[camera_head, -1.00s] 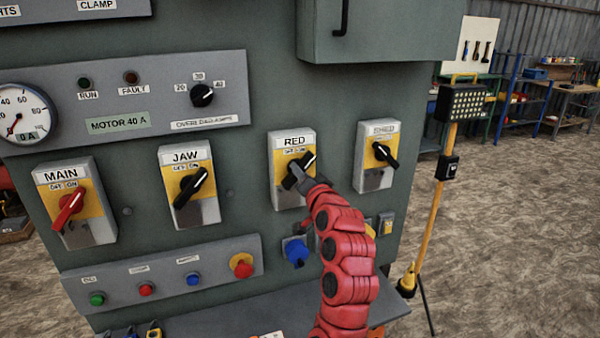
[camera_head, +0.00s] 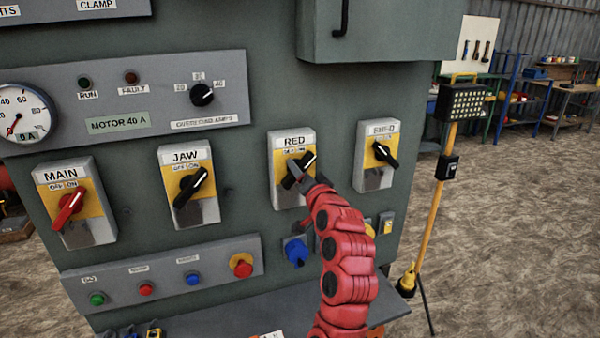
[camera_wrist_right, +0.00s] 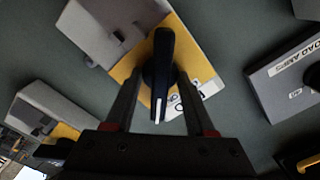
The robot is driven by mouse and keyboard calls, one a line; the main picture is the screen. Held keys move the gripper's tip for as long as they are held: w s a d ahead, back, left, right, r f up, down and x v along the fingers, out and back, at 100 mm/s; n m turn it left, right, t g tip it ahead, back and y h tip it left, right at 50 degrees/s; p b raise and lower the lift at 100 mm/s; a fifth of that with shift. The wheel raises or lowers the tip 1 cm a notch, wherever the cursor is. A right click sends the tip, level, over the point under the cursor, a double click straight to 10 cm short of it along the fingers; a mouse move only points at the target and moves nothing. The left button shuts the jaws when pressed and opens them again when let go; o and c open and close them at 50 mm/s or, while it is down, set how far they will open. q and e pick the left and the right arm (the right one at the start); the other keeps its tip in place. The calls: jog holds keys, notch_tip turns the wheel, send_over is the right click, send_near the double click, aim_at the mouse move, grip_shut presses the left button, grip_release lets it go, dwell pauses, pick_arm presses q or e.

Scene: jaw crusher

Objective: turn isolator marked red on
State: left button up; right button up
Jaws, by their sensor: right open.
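The isolator marked RED (camera_head: 293,145) is a grey box with a yellow plate on the panel's right part. Its black rotary handle (camera_head: 309,160) is tilted, with its upper end toward the right. In the right wrist view the handle (camera_wrist_right: 160,70) lies between the two fingers of my right gripper (camera_wrist_right: 163,110). The fingers are open on either side of it, with gaps visible. In the head view my right gripper (camera_head: 301,178) is at the handle's lower left and hides part of it. My left gripper is not in view.
The MAIN isolator (camera_head: 75,203), JAW isolator (camera_head: 188,187) and the right-hand isolator (camera_head: 377,155) flank it on the panel. Below are a blue socket (camera_head: 296,251) and a button strip (camera_head: 165,275). A grey box (camera_head: 380,30) juts out above. A yellow lamp stand (camera_head: 439,210) stands at right.

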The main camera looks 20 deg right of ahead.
jog(key=s+p, duration=1.6)
jog(key=s, duration=0.1)
jog(key=shift+s+d, duration=0.2)
jog(key=shift+d, duration=0.1)
